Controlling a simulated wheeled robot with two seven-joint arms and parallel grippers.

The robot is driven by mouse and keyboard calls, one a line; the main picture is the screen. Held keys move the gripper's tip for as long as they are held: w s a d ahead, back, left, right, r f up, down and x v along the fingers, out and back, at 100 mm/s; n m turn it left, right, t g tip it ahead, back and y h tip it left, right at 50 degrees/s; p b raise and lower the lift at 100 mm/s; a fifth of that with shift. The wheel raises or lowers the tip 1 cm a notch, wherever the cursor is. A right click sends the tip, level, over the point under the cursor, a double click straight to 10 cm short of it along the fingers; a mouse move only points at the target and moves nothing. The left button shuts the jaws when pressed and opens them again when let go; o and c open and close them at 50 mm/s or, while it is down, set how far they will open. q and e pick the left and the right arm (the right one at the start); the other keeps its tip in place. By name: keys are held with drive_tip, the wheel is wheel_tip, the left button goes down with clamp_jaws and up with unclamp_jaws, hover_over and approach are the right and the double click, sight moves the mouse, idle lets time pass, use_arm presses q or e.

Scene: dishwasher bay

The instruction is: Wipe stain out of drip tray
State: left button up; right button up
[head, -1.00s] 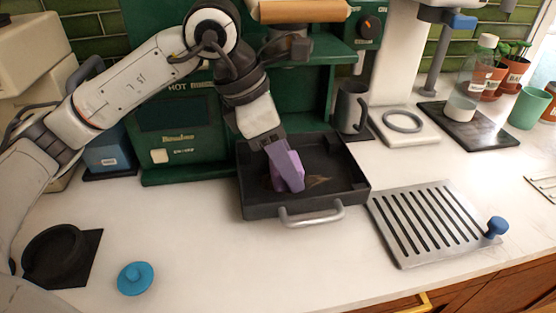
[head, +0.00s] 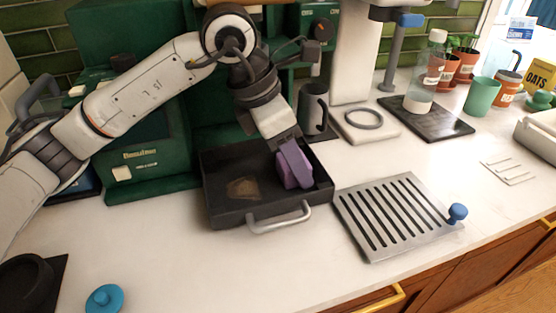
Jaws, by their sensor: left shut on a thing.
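The dark drip tray (head: 225,212) sits on the white counter in front of the green machine, its grey handle (head: 280,219) facing me. A brownish stain (head: 243,188) shows on the left part of the tray floor. My left gripper (head: 288,150) reaches down into the right side of the tray and is shut on a purple sponge (head: 297,172). The sponge is low in the tray, to the right of the stain; whether it touches the floor is hard to tell. My right gripper is not in view.
A slotted metal grate (head: 398,217) with a blue knob (head: 457,212) lies right of the tray. A grey mug (head: 313,108) stands behind the tray. A blue lid-like piece (head: 104,298) lies at front left. The counter in front of the tray is clear.

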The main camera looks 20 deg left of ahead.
sight(279, 172)
use_arm(q)
drive_tip(key=shift+f, duration=0.15)
drive_tip(key=shift+w+d, duration=0.1)
drive_tip(key=shift+s+a+b, duration=0.3)
drive_tip(key=shift+a, duration=0.2)
drive_tip(key=shift+s+a+r+b, duration=0.25)
drive_tip(key=shift+s+a+b, duration=0.15)
drive_tip(key=shift+s+a, duration=0.6)
drive_tip(key=shift+s+a+f+b, duration=0.1)
drive_tip(key=shift+s+a+b, duration=0.25)
drive_tip(key=shift+a, duration=0.35)
drive_tip(key=shift+s+a+b, duration=0.5)
drive_tip(key=shift+s+a, duration=0.3)
drive_tip(key=shift+a, duration=0.2)
drive_tip(key=shift+s+a+f+b, duration=0.15)
drive_tip(key=shift+s+a+b, duration=0.15)
drive_tip(key=shift+a, duration=0.15)
drive_tip(key=shift+s+a+f+b, duration=0.15)
drive_tip(key=shift+s+a+b, duration=0.35)
drive_tip(key=shift+s+a, duration=0.55)
